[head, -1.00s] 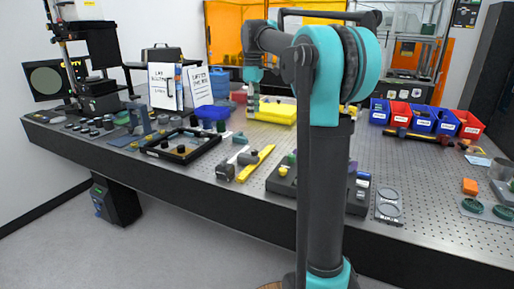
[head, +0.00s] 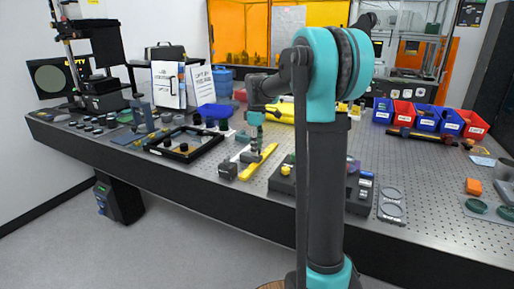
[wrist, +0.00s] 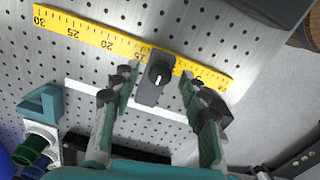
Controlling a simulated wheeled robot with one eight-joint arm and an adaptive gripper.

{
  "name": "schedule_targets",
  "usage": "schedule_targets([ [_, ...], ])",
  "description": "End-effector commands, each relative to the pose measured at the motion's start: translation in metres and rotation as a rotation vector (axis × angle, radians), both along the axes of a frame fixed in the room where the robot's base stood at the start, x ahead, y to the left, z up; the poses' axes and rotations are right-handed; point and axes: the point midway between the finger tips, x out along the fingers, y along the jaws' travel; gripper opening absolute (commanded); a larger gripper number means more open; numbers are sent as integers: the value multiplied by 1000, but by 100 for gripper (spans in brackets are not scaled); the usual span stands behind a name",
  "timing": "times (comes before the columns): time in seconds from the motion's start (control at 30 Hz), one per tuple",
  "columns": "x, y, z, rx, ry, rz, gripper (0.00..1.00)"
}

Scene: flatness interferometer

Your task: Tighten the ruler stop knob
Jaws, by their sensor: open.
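The yellow ruler (wrist: 95,38) lies on the perforated bench in the wrist view; it also shows in the head view (head: 262,160). A dark grey stop block sits across the ruler, with a small dark knob (wrist: 159,75) bearing a light mark on top. My gripper (wrist: 160,76) is open, one finger on each side of the stop and knob, with visible gaps in the picture. Whether either finger touches the stop, I cannot tell. In the head view my gripper (head: 255,138) is above the ruler, and the stop is hard to make out there.
A pale strip (wrist: 84,88) lies beside the ruler. A dark block (head: 228,170) stands left of the ruler's near end. A black frame (head: 186,144) lies to the left, and a dark control box (head: 284,181) stands to the right. Blue and red bins are at the back right.

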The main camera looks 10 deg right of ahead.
Motion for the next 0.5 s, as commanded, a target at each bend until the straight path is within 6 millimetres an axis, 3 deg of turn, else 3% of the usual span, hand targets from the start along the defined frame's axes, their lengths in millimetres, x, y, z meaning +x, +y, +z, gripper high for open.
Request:
schedule_targets([
  [0.33,0,0,-4,0,0,0,44],
  [0.5,0,0,-4,0,0,0,23],
])
